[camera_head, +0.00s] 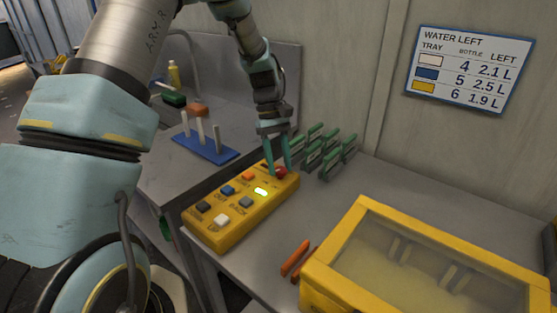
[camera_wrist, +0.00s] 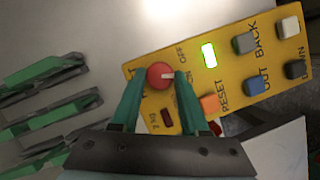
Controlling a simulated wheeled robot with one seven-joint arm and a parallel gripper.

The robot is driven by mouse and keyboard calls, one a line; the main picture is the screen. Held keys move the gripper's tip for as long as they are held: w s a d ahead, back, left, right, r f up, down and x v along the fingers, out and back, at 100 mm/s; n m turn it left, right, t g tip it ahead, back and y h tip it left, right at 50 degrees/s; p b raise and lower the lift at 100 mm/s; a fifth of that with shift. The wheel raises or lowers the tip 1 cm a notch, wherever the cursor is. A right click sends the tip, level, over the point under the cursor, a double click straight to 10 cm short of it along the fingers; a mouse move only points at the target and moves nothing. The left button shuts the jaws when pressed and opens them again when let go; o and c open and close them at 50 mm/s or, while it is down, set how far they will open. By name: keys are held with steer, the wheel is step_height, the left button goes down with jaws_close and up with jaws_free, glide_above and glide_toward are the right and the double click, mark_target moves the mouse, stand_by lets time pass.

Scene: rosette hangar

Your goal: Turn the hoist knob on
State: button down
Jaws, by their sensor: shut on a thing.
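The yellow hoist control box (camera_head: 222,229) lies on the grey counter. Its round red knob (camera_wrist: 158,76) sits near one end and carries a white pointer line, which points right in the wrist view, between the OFF marking and a lower marking I cannot read clearly. My gripper (camera_wrist: 153,80) is shut on the knob, one teal finger on each side. In the head view my gripper (camera_head: 279,168) reaches down onto the knob (camera_head: 281,171), which is partly hidden. A green light (camera_wrist: 209,55) on the box is lit.
Orange, blue, grey, white and black buttons sit beside the knob. Several green-edged plates in a rack (camera_head: 325,150) stand close behind my gripper. A yellow clear-lidded case (camera_head: 345,225), orange handles (camera_head: 295,257) and a blue peg board (camera_head: 205,148) are nearby.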

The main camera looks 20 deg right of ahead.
steer(key=shift+d+m+y, duration=0.1)
steer(key=shift+m+y, duration=0.3)
steer(key=shift+m, duration=0.7)
steer(key=shift+c, duration=2.1)
jaws_free()
steer(key=b+v, duration=0.2)
steer(key=v, duration=0.9)
steer(key=shift+s, duration=0.1)
